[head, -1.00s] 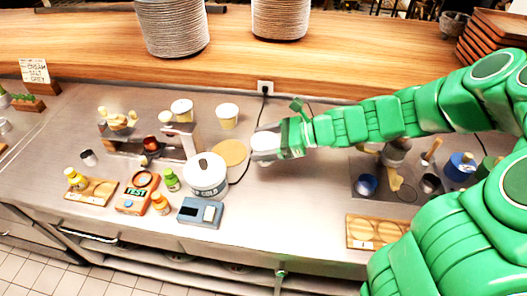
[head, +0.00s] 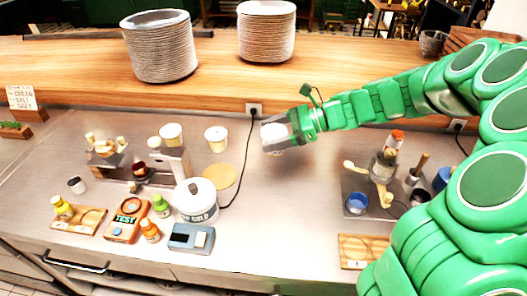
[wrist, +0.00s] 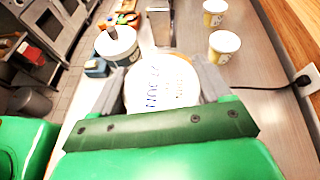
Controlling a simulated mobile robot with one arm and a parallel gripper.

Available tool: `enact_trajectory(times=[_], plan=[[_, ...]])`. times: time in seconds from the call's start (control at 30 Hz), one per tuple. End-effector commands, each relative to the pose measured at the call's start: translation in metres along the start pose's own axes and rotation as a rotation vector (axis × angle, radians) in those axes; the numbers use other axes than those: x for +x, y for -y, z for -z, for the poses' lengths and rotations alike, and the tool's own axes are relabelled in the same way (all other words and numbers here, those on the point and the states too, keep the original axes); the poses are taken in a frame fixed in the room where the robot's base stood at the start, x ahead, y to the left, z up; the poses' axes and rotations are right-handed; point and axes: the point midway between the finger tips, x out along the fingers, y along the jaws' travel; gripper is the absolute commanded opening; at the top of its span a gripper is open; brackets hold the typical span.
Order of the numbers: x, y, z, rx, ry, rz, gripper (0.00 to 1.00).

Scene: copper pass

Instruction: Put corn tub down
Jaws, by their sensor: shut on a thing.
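My gripper (wrist: 162,92) is shut on a tub with a white lid (wrist: 160,84). The lid carries handwriting that I cannot read with certainty. In the head view the tub (head: 272,132) shows as a small pale shape at the end of my green arm, over the back part of the steel counter, near the wall socket. The fingers sit on either side of the lid in the wrist view. The tub's underside is hidden, so I cannot tell whether it touches the counter.
Two similar lidded tubs (head: 215,138) (head: 171,135) stand to the left. A round tan board (head: 219,178), a white bucket (head: 196,205) and a blue-grey scale (head: 191,238) are nearer the front. A black cable (head: 243,172) crosses the counter. Bare steel (head: 285,195) lies in front of my gripper.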

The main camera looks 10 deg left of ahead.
Motion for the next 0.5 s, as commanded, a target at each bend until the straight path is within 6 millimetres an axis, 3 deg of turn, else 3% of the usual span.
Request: enact_trajectory(times=[0.17, 0.5], plan=[[0.001, 0.009, 0.003, 0.001, 0.000, -0.008, 0.41], [0.017, 0.048, 0.019, 0.001, 0.000, -0.009, 0.41]])
